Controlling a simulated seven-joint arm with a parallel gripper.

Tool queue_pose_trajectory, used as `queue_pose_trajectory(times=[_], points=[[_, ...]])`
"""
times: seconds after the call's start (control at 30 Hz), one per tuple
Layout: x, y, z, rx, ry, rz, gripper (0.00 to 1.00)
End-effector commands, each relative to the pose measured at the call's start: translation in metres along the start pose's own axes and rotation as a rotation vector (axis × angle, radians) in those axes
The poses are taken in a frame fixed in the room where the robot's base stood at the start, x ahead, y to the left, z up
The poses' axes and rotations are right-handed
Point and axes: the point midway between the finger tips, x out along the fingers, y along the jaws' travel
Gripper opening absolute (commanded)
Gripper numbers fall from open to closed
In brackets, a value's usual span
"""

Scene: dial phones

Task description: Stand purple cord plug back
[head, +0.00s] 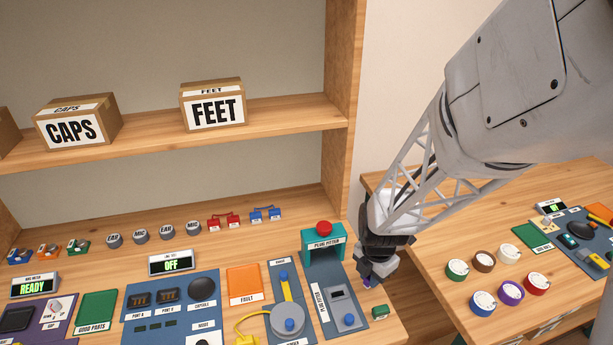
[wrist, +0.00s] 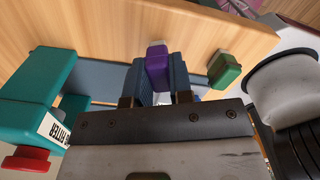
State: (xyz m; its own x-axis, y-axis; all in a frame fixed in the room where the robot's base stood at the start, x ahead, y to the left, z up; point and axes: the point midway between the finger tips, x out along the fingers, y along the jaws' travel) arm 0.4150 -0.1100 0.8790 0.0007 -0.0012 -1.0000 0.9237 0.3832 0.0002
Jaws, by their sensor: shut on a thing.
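My gripper (head: 372,280) is shut on a small purple plug (wrist: 157,66), which sits between the two fingers in the wrist view. In the head view only a sliver of purple shows under the fingers, beside the plug fitter mat at the bench's right edge. Whether the plug touches the bench or is held above it I cannot tell. A purple cord reel (head: 511,292) lies on the right table among other reels. Any cord on the plug is hidden.
A green plug (head: 380,313) stands close by the gripper, also in the wrist view (wrist: 224,70). The teal plug fitter (head: 322,243) with its red knob stands to the left. A grey winder (head: 288,322) is further left. A gap separates the bench from the right table.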

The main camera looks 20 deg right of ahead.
Motion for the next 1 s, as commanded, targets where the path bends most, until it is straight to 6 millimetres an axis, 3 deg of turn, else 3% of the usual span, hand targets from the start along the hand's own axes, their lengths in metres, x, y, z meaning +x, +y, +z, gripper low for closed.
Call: queue_pose_trajectory(times=[0.17, 0.63, 0.67, 0.8, 1.0], points=[[0.016, 0.000, 0.000, 0.000, 0.001, -0.001, 0.00], [0.020, 0.000, 0.000, 0.000, 0.000, 0.000, 0.00], [0.020, 0.000, 0.000, 0.000, 0.000, 0.000, 0.22], [0.020, 0.000, 0.000, 0.000, 0.000, 0.000, 0.43], [0.020, 0.000, 0.000, 0.000, 0.000, 0.000, 0.46]])
